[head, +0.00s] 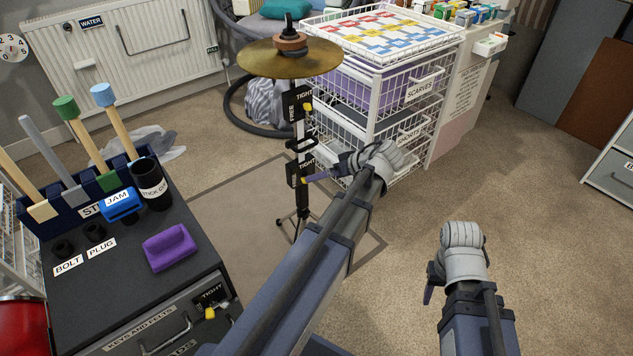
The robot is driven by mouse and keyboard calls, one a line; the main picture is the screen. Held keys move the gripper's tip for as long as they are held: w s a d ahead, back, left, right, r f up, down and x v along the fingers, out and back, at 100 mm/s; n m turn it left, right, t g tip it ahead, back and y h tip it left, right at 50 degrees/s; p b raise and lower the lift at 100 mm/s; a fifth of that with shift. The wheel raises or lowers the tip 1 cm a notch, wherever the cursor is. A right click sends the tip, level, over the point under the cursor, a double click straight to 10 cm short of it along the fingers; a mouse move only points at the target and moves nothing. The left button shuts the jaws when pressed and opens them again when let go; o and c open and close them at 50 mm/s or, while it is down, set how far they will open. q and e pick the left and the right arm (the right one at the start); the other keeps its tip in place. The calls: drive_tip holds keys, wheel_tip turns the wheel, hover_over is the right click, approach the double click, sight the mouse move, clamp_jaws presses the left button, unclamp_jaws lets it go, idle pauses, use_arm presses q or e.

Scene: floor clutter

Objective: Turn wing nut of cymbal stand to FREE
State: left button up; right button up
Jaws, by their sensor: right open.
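The cymbal stand (297,131) stands upright with a brass cymbal (268,63) on top. An upper black plate (291,103) on its pole reads FREE and TIGHT, with a small yellow piece (307,107), likely a wing nut, at its right edge. A lower plate (304,167) reads TIGHT; my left gripper (328,170) is close to its right side, partly overlapping. Its dark fingers point left, but the gap between them is unclear, as is any contact. My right gripper (432,281) is open and empty, above the carpet at the right, well apart from the stand.
A black cabinet (190,276) at left carries a purple block (170,247), a black cup (152,184) and a blue JAM piece (120,205). A wire basket unit (367,110) stands close behind the stand. The carpet (545,240) at right is clear.

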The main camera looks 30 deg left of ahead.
use_arm(q)
drive_tip(key=b+x, duration=0.2)
drive_tip(key=x, duration=0.3)
drive_tip(key=shift+c, duration=0.2)
drive_tip(key=c, duration=1.3)
drive_tip(key=shift+s+a+n+t+h, duration=0.15)
drive_tip(key=shift+n+t+h, duration=0.4)
drive_tip(key=shift+t, duration=0.45)
drive_tip(key=shift+c, duration=0.2)
drive_tip(key=o, duration=1.4)
